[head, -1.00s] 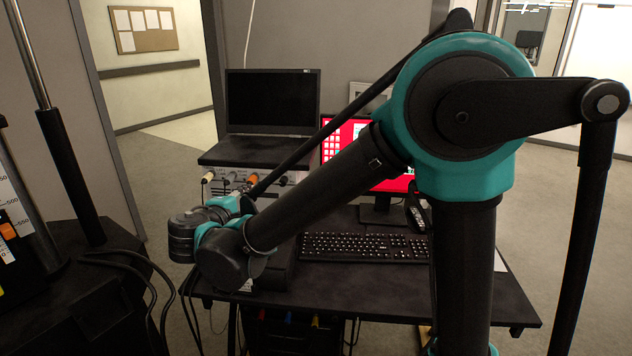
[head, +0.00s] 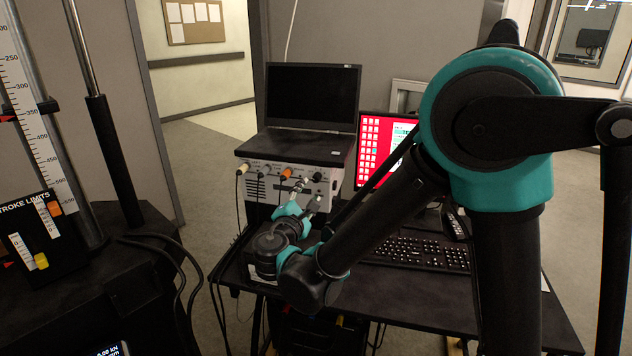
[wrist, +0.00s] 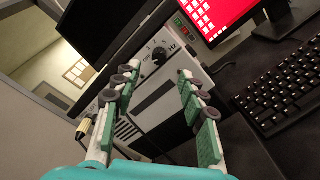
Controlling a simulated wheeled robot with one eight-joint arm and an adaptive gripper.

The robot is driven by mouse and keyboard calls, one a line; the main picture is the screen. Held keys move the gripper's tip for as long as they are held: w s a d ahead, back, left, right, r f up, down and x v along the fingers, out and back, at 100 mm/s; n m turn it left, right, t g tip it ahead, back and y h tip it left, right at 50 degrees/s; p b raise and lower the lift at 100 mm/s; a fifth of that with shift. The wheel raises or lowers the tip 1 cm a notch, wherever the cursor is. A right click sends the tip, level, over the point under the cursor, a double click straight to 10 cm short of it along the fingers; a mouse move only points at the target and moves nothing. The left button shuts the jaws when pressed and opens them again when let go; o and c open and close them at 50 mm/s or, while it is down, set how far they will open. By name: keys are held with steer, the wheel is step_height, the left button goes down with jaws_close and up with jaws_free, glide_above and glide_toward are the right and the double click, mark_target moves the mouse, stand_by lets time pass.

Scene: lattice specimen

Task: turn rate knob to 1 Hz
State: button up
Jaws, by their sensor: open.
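The rate knob (wrist: 159,55) is a black dial with numbers around it and "Hz" beside it, on the pale front of a box. In the head view a dark knob (head: 317,177) shows at the right end of the box front (head: 262,188); its setting is too small to read. The pointer setting in the wrist view is unclear too. My gripper (wrist: 157,75) is open and empty, with green-padded fingers on either side of the knob in the picture. In the head view my gripper (head: 306,195) is just in front of the box's right part, apparently not touching the knob.
A laptop (head: 312,97) stands on the box. Cables plug into the box front at left. A keyboard (head: 418,252) and a red-screened monitor (head: 372,150) are to the right. A stroke limits panel (head: 42,240) stands at left.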

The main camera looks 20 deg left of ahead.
mark_target(316, 180)
steer(key=w, duration=0.8)
steer(key=shift+a, duration=0.25)
steer(key=shift+c, duration=0.6)
jaws_close()
